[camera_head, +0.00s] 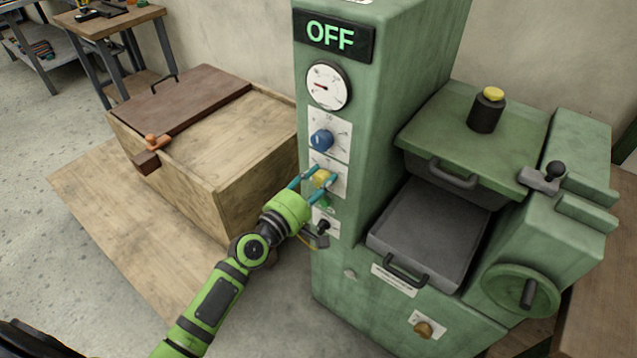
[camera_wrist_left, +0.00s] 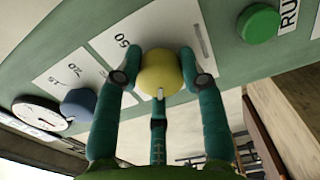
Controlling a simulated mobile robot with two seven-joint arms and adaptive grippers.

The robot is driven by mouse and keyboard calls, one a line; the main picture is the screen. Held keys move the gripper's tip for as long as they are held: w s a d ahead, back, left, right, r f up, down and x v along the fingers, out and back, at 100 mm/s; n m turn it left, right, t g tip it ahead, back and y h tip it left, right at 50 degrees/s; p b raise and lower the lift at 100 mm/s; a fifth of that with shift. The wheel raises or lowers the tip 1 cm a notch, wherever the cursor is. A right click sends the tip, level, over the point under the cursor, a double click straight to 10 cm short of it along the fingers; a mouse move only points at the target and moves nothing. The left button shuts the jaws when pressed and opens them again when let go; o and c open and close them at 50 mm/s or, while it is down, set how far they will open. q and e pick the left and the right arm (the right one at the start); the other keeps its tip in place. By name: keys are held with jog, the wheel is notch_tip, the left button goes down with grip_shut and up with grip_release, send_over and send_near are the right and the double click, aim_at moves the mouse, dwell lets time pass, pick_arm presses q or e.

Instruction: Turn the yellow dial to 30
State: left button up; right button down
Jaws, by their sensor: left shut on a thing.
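The yellow dial (camera_head: 321,178) sits on a white scale plate on the front of the green machine, below a blue dial. My left gripper (camera_head: 319,182) reaches it from the lower left, with its teal fingers around the dial. In the left wrist view the yellow dial (camera_wrist_left: 160,72) is between the fingers of my left gripper (camera_wrist_left: 160,80), which is shut on it. A small light pointer mark shows on the dial's edge, towards the gripper. A printed "50" shows on the plate; other scale marks are partly hidden by the fingers. My right gripper is not in view.
Above are the blue dial (camera_head: 321,140), a round gauge (camera_head: 328,86) and a sign reading OFF (camera_head: 333,37). A green button (camera_wrist_left: 258,23) is close to the yellow dial. A wooden crate (camera_head: 215,150) stands left of the machine; a dark tray (camera_head: 425,235) is to the right.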

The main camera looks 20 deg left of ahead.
pick_arm(q)
jog(key=shift+m, duration=0.4)
jog(key=o, duration=1.2)
jog(key=shift+d, duration=0.1)
jog(key=shift+c, duration=0.2)
jog(key=v, duration=1.2)
